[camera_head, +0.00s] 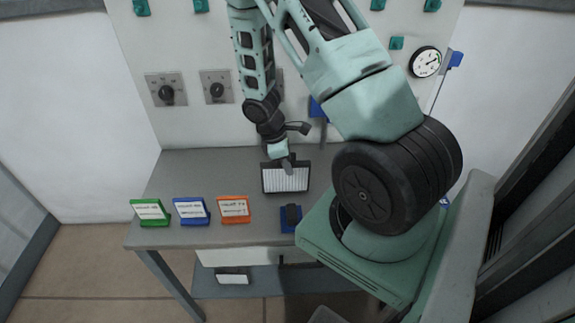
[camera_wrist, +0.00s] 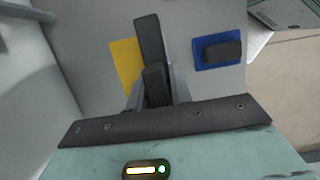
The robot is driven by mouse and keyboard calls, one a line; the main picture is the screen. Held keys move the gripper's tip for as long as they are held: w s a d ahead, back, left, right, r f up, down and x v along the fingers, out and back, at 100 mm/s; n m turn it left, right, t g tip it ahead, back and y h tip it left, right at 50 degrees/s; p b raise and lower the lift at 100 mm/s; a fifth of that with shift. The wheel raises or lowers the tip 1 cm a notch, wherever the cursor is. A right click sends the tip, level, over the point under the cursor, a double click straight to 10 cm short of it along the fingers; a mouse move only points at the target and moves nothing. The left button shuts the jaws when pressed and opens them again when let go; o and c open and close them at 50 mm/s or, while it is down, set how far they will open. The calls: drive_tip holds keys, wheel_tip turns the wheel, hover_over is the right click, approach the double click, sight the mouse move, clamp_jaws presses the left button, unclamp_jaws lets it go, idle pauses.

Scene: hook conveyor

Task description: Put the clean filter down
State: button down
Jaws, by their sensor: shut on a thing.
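The filter (camera_head: 285,180), with white pleats in a dark frame, is held by my gripper (camera_head: 287,163) over the back middle of the grey table (camera_head: 195,170). Its pleated face shows in the head view. In the wrist view the filter (camera_wrist: 149,38) shows edge-on as a dark bar, and my gripper (camera_wrist: 156,88) is shut on it. A yellow patch (camera_wrist: 122,60) lies on the table beside and partly behind the filter in the wrist view. I cannot tell whether the filter's lower edge touches the table.
Green (camera_head: 150,212), blue (camera_head: 191,211) and orange (camera_head: 234,209) labelled stands line the table's front left. A dark block on a blue pad (camera_head: 285,226) sits near the front edge. A panel with knobs (camera_head: 166,90) and a gauge (camera_head: 425,62) rises behind. The table's back left is clear.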

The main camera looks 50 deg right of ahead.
drive_tip(key=shift+f, duration=0.5)
drive_tip(key=shift+f, duration=0.2)
drive_tip(key=c, duration=1.3)
unclamp_jaws()
drive_tip(key=shift+o, duration=0.2)
drive_tip(key=shift+r, duration=0.15)
